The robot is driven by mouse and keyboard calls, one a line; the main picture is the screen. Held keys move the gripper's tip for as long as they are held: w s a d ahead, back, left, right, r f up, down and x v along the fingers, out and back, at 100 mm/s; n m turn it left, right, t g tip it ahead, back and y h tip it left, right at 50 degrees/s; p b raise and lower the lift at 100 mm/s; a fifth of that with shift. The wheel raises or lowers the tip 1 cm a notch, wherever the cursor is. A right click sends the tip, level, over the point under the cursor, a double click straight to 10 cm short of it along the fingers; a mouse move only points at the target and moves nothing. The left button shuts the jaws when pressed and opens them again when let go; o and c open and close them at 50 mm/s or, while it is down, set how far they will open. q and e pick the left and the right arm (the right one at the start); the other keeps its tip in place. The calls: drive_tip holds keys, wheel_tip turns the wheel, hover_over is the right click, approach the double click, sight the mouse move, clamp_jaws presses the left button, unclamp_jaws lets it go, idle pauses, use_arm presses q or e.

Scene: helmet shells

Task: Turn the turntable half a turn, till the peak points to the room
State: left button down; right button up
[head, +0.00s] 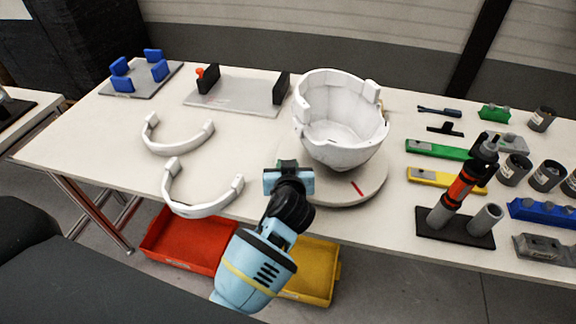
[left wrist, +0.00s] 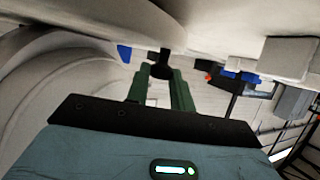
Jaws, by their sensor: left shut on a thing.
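The round turntable (head: 370,191) stands at the table's front edge, with a red mark on its front right rim. A white helmet shell (head: 340,145) sits on it like a bowl, open side up; I cannot clearly tell which way its peak points. My left gripper (head: 288,164) is at the turntable's left front rim. In the left wrist view, its green fingers (left wrist: 160,80) are shut on a small dark knob (left wrist: 160,60) beside the turntable's pale rim (left wrist: 130,25). The fingertips are mostly hidden in the head view. My right gripper is out of view.
Two white curved bands (head: 178,141) (head: 203,207) lie left of the turntable. A grey plate with clamps (head: 235,95) stands behind. Green and yellow bars (head: 435,150) and a black tool stand (head: 455,225) are to the right. Red (head: 185,245) and yellow (head: 318,270) bins sit below.

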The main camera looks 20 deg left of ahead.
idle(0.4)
use_arm(q)
drive_tip(key=c, duration=1.2)
unclamp_jaws()
drive_tip(key=shift+s+r, duration=0.1)
drive_tip(key=shift+s, duration=0.05)
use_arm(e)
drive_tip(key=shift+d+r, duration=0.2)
